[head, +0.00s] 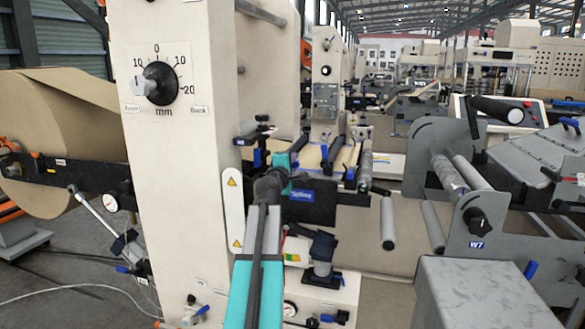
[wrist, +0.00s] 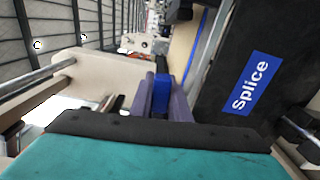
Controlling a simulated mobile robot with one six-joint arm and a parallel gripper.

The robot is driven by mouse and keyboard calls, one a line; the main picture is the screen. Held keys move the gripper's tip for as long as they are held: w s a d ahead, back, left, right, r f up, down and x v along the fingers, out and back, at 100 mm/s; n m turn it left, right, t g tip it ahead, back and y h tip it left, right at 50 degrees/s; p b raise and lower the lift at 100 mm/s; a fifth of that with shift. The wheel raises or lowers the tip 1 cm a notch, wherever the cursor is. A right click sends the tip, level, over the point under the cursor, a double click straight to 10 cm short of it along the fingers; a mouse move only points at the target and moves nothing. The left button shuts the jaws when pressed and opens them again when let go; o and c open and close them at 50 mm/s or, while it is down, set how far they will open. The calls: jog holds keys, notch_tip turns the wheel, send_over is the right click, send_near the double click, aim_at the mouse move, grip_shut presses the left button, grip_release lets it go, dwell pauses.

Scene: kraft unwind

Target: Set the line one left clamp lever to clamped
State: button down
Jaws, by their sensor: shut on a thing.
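My gripper (wrist: 162,104) is shut on a blue lever (wrist: 161,88), which shows between its two fingers in the wrist view. The lever is beside a black splice table (wrist: 222,72) with a blue "Splice" label. In the head view my gripper (head: 272,180) reaches to the left end of the splice table (head: 325,214), just right of the cream column. The arm and gripper hide most of the held lever there, so its angle cannot be told.
The cream column (head: 165,225) with a dial stands close on the left, beside a brown paper roll (head: 62,135). Grey rollers (head: 387,222) and a W7 side plate (head: 490,245) are to the right. A grey box (head: 490,295) is at front right.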

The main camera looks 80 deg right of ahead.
jog(key=shift+d+m+b, duration=0.15)
jog(key=shift+m+b, duration=0.25)
jog(key=shift+m, duration=0.1)
jog(key=shift+w, duration=0.1)
jog(key=c, duration=2)
grip_release()
jog(key=o, duration=0.3)
jog(key=shift+d+f, duration=0.15)
jog(key=shift+f, duration=0.05)
jog(key=shift+f, duration=0.1)
jog(key=shift+a, duration=0.35)
